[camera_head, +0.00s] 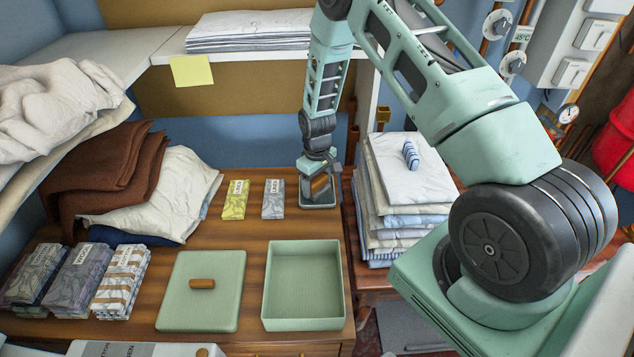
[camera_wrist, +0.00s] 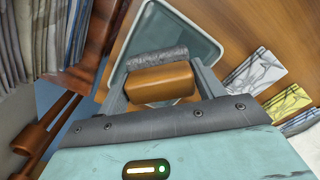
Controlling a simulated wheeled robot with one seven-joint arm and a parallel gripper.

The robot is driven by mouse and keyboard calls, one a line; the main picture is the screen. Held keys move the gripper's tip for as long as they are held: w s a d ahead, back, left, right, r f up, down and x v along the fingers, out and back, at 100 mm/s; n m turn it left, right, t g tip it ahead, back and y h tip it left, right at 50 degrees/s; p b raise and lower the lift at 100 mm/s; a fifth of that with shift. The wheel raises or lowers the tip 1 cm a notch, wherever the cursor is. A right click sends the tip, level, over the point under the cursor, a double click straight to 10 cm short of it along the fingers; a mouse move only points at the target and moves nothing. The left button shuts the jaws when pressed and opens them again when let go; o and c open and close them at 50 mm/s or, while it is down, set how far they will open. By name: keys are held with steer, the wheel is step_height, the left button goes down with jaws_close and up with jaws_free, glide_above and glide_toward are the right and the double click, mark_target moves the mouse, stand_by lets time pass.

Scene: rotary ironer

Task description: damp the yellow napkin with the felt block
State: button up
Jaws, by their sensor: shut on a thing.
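The yellow napkin (camera_head: 235,200) lies folded flat on the wooden table, left of a grey napkin (camera_head: 273,199). It also shows at the right of the wrist view (camera_wrist: 287,103). My gripper (camera_head: 320,184) is shut on the felt block (camera_wrist: 160,82), gripping its brown wooden body. The block's grey felt edge (camera_wrist: 157,57) shows beyond the wood. The block is at the shallow pale-rimmed tray (camera_wrist: 148,28), right of both napkins. Whether the felt touches the tray's bottom cannot be told.
An open green box (camera_head: 303,322) and its lid (camera_head: 200,310) with a wooden knob lie at the table's front. Several folded patterned napkins (camera_head: 78,280) are at the left. Stacked linen (camera_head: 405,190) stands right of the tray. A shelf (camera_head: 165,48) overhangs the back.

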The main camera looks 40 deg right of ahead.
steer(key=shift+r+p, duration=2.25)
steer(key=shift+r, duration=1.25)
steer(key=w+a, duration=0.2)
steer(key=a, duration=0.1)
steer(key=w+a+b, duration=0.1)
steer(key=w+a, duration=0.1)
steer(key=a, duration=0.1)
steer(key=w+a, duration=0.3)
steer(key=shift+w+a+f+b, duration=0.1)
steer(key=shift+f+b, duration=0.05)
steer(key=shift+b, duration=0.2)
steer(key=w+a+r+b, duration=0.1)
steer(key=w+a, duration=0.3)
steer(key=a, duration=0.7)
steer(key=shift+w+a+f+b, duration=0.1)
steer(key=shift+f+b, duration=0.7)
steer(key=shift+f, duration=0.65)
steer(key=shift+w+a+f+b, duration=0.1)
steer(key=shift+f+b, duration=0.65)
steer(key=shift+f, duration=0.65)
steer(key=shift+s+f+b, duration=0.1)
steer(key=shift+f+b, duration=0.45)
